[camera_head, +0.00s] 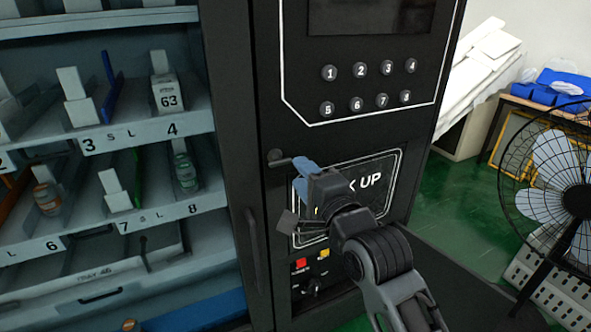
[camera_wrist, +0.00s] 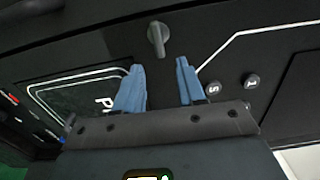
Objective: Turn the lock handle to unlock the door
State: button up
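The lock handle (camera_head: 277,158) is a small dark lever on the black front of the vending machine, left of the pick-up window. In the wrist view the lock handle (camera_wrist: 158,38) hangs from a round base, just beyond the gap between my fingertips. My gripper (camera_head: 304,165) is at the lever's right side in the head view. In the wrist view my gripper (camera_wrist: 160,75) has its two blue fingers spread apart with nothing between them. The black door panel (camera_head: 226,90) appears shut. Part of the pick-up window (camera_head: 382,180) is hidden behind my gripper.
A long vertical door handle (camera_head: 256,245) is below the lock. Numbered buttons (camera_head: 357,104) are above right. Shelves with perfume bottles (camera_head: 186,172) are at the left. A fan (camera_head: 560,190) stands at the right, with green floor between it and the machine.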

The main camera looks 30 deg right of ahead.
jog(key=shift+s, duration=1.3)
jog(key=s+f+n+g, duration=0.1)
jog(key=s+f+n, duration=0.45)
jog(key=s, duration=0.55)
jog(key=s+f+n+g, duration=0.1)
jog(key=s+f+n, duration=0.45)
jog(key=s, duration=0.65)
jog(key=s+a+r+n+g, duration=0.1)
jog(key=s+n, duration=0.6)
jog(key=s, duration=1.2)
jog(key=shift+s+a+r, duration=0.15)
jog(key=shift+a+r, duration=0.3)
jog(key=shift+r, duration=0.05)
